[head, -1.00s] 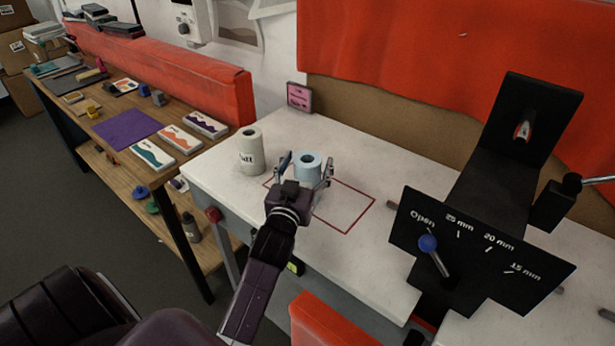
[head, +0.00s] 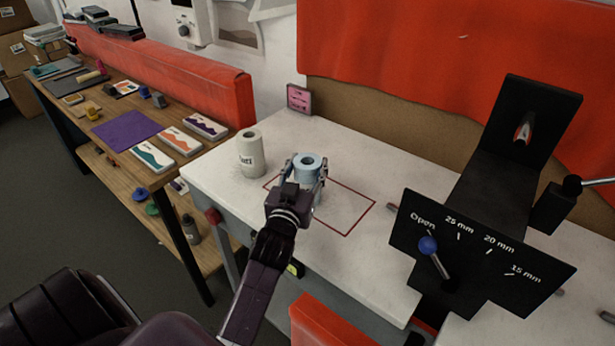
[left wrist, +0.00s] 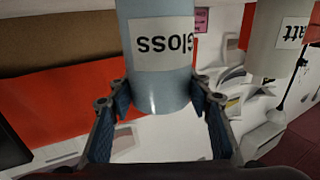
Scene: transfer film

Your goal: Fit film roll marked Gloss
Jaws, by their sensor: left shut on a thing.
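The pale blue film roll (head: 308,164) stands upright on the white bench top, at the left part of a red outlined rectangle (head: 352,232). Its label reads "Gloss" upside down in the left wrist view (left wrist: 163,45). My left gripper (head: 307,172) is shut on this roll, one finger on each side. The blue finger pads (left wrist: 165,118) show on both sides of it in the left wrist view. A cream roll (head: 250,155) stands upright to the left; its label, partly seen, ends in "att" in the left wrist view (left wrist: 270,40). My right gripper is not in view.
A black machine plate (head: 480,255) marked Open, 25 mm, 20 mm and 15 mm, with a blue-knobbed lever (head: 429,245) near Open, stands at the right. A wooden side table (head: 90,146) with cards and small tools is at the left. The bench between outline and machine is mostly clear.

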